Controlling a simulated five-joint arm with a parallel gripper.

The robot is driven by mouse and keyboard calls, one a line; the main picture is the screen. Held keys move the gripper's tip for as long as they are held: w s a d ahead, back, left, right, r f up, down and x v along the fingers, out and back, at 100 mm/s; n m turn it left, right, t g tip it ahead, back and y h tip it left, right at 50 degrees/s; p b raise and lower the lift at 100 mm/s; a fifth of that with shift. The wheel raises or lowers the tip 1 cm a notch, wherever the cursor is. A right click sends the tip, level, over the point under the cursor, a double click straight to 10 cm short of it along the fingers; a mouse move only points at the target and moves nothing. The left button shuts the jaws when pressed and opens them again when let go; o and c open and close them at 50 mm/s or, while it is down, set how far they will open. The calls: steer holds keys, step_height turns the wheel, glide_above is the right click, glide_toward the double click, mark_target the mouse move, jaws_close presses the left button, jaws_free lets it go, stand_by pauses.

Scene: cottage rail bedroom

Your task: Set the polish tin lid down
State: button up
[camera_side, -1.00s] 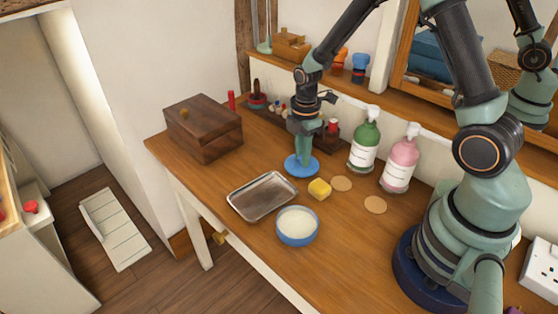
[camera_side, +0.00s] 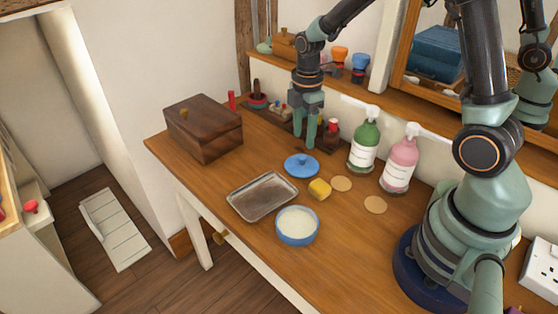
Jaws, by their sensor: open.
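The polish tin lid (camera_side: 301,166) is a round blue disc with a small knob on top. It lies flat on the wooden table, behind the metal tray and just left of the yellow block. The blue polish tin (camera_side: 297,227) stands uncovered near the front table edge, with pale contents showing. My gripper (camera_side: 304,147) is open and empty, its green fingers pointing down above and a little behind the lid, apart from it.
A metal tray (camera_side: 262,195), yellow block (camera_side: 319,189), and two round cork discs (camera_side: 375,204) are nearby. Green (camera_side: 365,146) and pink (camera_side: 400,163) pump bottles stand at right. A dark wooden box (camera_side: 204,128) stands at left. Bare table lies between box and lid.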

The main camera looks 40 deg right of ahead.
step_height(320, 180, up, 6)
steer(key=f, duration=0.1)
step_height(320, 180, up, 7)
steer(key=m+t, duration=0.2)
steer(key=m, duration=0.3)
glide_above(302, 157)
steer(key=s+a, duration=0.2)
steer(key=s, duration=0.1)
steer(key=s+a+r+m+t, duration=0.1)
steer(key=s+r+m+t, duration=0.2)
steer(key=s+m, duration=0.4)
steer(key=r+m, duration=0.1)
steer(key=m, duration=0.2)
steer(key=shift+s+a+t, duration=0.2)
steer(key=shift+a+t, duration=0.1)
steer(key=shift+a, duration=0.05)
